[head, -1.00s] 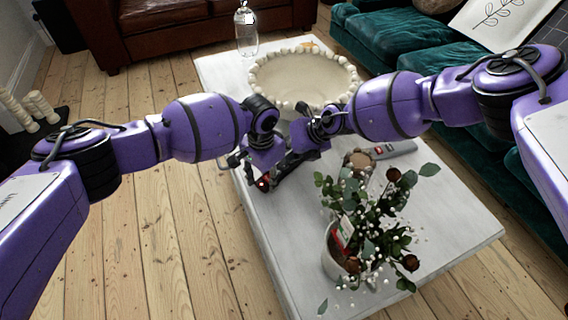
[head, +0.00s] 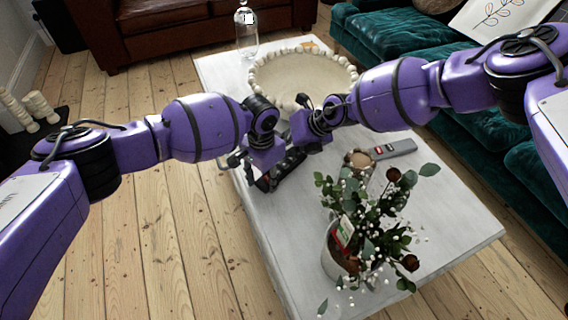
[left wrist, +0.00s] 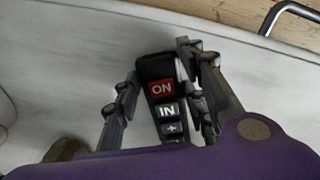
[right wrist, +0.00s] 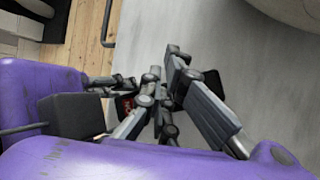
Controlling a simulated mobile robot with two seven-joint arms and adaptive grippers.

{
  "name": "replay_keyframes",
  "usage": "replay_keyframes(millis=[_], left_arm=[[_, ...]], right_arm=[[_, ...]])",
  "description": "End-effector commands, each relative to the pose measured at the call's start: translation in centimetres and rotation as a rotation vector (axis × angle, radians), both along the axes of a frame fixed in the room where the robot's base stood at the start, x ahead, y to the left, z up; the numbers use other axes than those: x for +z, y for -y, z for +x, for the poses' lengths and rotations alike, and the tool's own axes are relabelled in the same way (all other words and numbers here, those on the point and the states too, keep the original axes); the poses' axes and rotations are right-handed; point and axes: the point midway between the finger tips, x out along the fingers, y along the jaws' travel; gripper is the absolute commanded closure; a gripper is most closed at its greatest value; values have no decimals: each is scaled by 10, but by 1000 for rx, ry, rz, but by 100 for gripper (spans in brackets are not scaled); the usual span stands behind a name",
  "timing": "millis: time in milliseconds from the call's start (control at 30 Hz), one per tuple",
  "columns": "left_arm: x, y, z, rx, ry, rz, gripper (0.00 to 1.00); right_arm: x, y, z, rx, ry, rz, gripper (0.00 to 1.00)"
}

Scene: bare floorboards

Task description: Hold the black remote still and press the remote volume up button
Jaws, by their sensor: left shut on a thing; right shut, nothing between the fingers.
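The black remote (left wrist: 160,68) shows in the left wrist view, with a red ON button, an IN button and a plus button facing the camera. My left gripper (head: 266,181) is shut on the remote, with fingers on both sides of it, over the left edge of the table. My right gripper (right wrist: 164,78) is shut and empty, close to the remote and the left gripper. In the right wrist view its fingers partly hide the remote. In the head view the remote is mostly hidden, and I cannot tell whether the right fingertips touch it.
On the white table (head: 440,215) stand a beaded round tray (head: 300,78), a potted plant (head: 340,255) and a glass bottle (head: 247,35). A grey remote (head: 395,149) lies behind the plant. A green sofa (head: 400,40) borders the right side.

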Motion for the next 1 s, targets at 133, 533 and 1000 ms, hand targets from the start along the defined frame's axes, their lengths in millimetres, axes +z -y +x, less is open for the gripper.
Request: replay_keyframes(millis=[133,533,1000], left_arm=[[0,0,0,0,0,0,91],[0,0,0,0,0,0,91],[0,0,0,0,0,0,91]], right_arm=[[18,0,1,0,4,0,100],[41,0,0,0,0,0,100],[40,0,0,0,1,0,100]])
